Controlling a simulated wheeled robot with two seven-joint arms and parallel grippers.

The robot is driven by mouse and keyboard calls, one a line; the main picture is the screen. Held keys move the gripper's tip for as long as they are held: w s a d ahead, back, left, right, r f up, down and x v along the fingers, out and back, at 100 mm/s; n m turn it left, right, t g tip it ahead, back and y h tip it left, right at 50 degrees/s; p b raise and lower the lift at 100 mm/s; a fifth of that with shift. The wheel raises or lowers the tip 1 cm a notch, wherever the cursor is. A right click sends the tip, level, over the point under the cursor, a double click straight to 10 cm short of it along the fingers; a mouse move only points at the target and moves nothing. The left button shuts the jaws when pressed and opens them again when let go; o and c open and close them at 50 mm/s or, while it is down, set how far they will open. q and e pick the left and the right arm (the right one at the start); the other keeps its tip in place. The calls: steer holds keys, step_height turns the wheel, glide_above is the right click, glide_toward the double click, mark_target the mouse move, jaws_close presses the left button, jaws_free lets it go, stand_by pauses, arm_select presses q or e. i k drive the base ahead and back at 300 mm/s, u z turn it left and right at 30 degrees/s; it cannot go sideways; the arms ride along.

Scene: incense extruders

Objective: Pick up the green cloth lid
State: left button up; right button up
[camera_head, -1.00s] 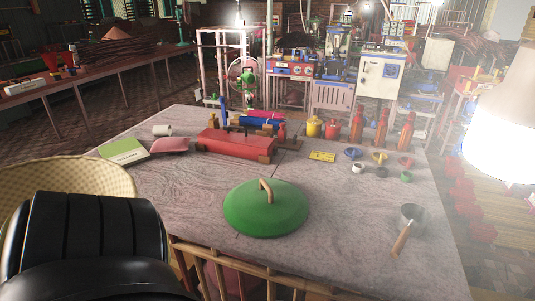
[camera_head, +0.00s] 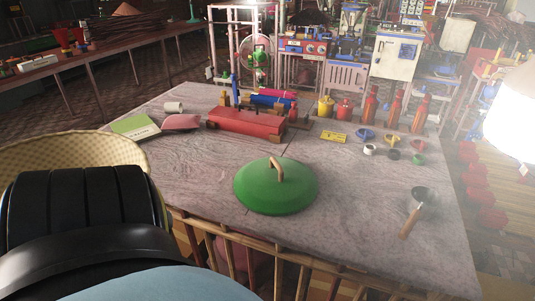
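The green cloth lid (camera_head: 262,196) is a round, shallow dome lying on the grey table near its front edge. A tan arched handle (camera_head: 277,170) stands up at its top. Nothing touches the lid, and all of it shows. A black, ribbed part of my own body fills the lower left of the head view, with a light blue part beside it at the bottom. Neither of my grippers shows in this view.
The table (camera_head: 350,225) holds a red extruder (camera_head: 245,121) behind the lid, a green box (camera_head: 135,127) at left, and a dark pan (camera_head: 421,197) at right. Red bottles (camera_head: 393,112) and small bowls stand at back right. A woven basket (camera_head: 75,152) is at left. Bare tabletop surrounds the lid.

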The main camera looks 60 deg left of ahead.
mark_target(269, 186)
steer(key=u, duration=0.9)
steer(key=k, duration=0.25)
